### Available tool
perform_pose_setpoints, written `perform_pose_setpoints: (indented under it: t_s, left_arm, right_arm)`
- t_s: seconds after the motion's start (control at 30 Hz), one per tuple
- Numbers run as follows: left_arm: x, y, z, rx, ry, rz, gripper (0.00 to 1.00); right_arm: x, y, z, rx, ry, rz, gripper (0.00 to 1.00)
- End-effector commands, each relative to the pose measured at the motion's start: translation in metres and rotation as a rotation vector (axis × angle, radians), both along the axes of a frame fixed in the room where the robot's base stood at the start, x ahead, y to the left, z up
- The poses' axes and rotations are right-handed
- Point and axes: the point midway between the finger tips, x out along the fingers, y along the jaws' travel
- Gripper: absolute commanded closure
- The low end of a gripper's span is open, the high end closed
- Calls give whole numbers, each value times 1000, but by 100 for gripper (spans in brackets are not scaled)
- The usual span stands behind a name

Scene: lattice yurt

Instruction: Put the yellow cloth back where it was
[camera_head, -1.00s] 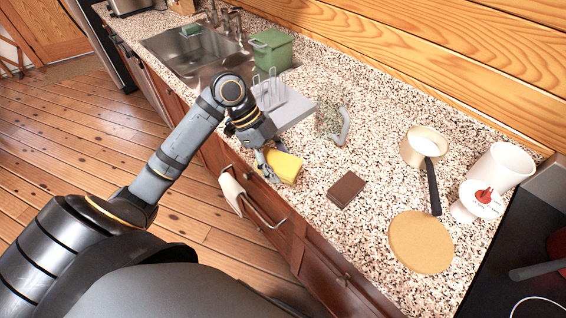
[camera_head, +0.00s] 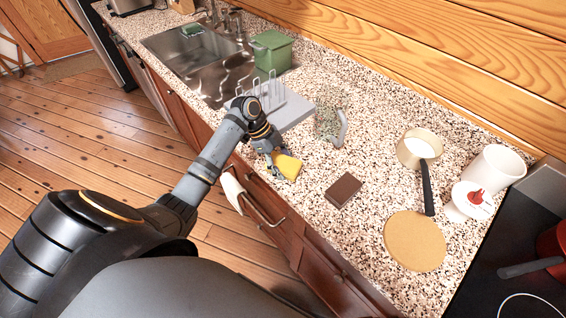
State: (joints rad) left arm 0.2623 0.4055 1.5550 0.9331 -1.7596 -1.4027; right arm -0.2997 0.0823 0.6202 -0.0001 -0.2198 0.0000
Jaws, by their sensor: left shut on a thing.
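The yellow cloth (camera_head: 288,166) is at the front part of the speckled counter, left of a small dark brown block. My left gripper (camera_head: 275,169) is shut on the yellow cloth, which sticks out from the right side of the jaws. I cannot tell whether the cloth touches the counter. My right gripper does not show.
A grey rack (camera_head: 281,108), a clear glass jug (camera_head: 330,124) and the brown block (camera_head: 343,190) are nearby. A round board (camera_head: 414,241), a saucepan (camera_head: 419,147) and a white canister (camera_head: 497,167) stand right. A white towel (camera_head: 232,188) hangs at the cabinet front.

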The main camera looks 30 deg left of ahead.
Motion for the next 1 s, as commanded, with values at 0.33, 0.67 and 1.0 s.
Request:
perform_pose_setpoints:
  t_s: [0.33, 0.67, 1.0]
  left_arm:
    - [0, 0, -9, 0, 0, 1, 79]
    - [-3, 0, -18, 0, 10, 2, 29]
    - [-2, 2, -16, 5, 8, 3, 17]
  right_arm:
    - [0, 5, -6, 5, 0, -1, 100]
    - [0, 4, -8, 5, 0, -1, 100]
    - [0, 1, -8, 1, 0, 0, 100]
